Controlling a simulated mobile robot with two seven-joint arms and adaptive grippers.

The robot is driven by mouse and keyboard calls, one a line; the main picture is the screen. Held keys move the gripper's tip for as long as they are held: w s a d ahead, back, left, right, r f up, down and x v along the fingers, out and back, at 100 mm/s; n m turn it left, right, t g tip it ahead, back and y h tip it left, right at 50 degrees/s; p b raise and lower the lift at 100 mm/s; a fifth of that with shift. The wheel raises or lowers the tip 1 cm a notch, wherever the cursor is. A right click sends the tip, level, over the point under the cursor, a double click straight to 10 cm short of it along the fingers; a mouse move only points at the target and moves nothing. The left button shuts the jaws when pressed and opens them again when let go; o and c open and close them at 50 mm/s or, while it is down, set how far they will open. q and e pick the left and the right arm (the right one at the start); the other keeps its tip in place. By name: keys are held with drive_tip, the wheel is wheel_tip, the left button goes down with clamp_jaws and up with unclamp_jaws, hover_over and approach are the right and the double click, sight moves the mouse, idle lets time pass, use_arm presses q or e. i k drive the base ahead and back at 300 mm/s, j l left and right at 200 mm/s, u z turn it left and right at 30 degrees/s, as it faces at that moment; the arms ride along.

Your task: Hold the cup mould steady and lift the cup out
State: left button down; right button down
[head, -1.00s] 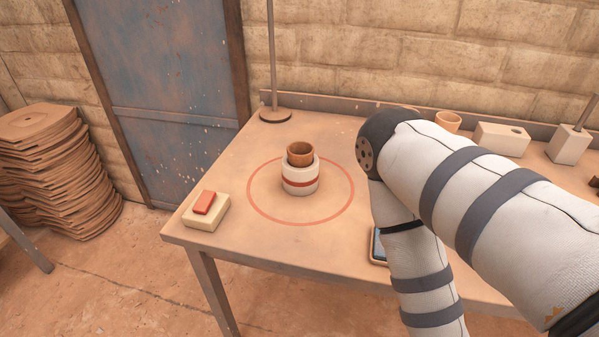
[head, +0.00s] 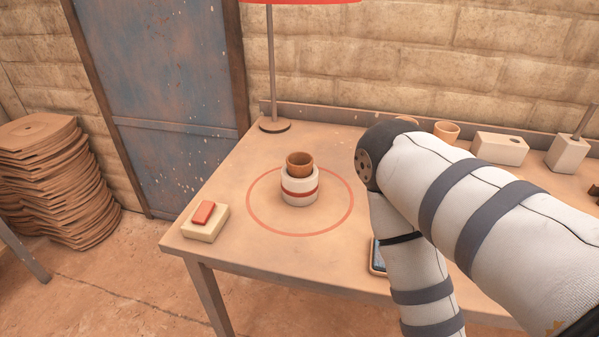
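The cup mould (head: 299,191) is a white round block with a red band. It stands upright on the table inside a painted red ring. The brown clay cup (head: 299,163) sits in the top of the mould, its upper part and rim standing above it. Neither gripper shows in the head view. One of my arms, pale with dark bands, fills the right side, bent at the elbow, its lower end running out of the bottom of the picture. Nothing touches the cup or the mould.
A cream block with a red block on it (head: 206,221) lies at the table's left corner. A lamp stand (head: 272,80) rises behind the mould. Another cup (head: 446,131) and white blocks (head: 500,148) stand along the back right. A dark-screened device (head: 377,256) is partly hidden by my arm.

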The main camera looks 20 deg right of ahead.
sight(300, 163)
drive_tip(key=i+j+z, duration=0.15)
drive_tip(key=z, duration=0.25)
drive_tip(key=i+j+z, duration=0.1)
drive_tip(key=j+z, duration=0.15)
drive_tip(key=z, duration=0.15)
drive_tip(key=j+z, duration=0.25)
drive_tip(key=z, duration=0.15)
drive_tip(key=i, duration=0.05)
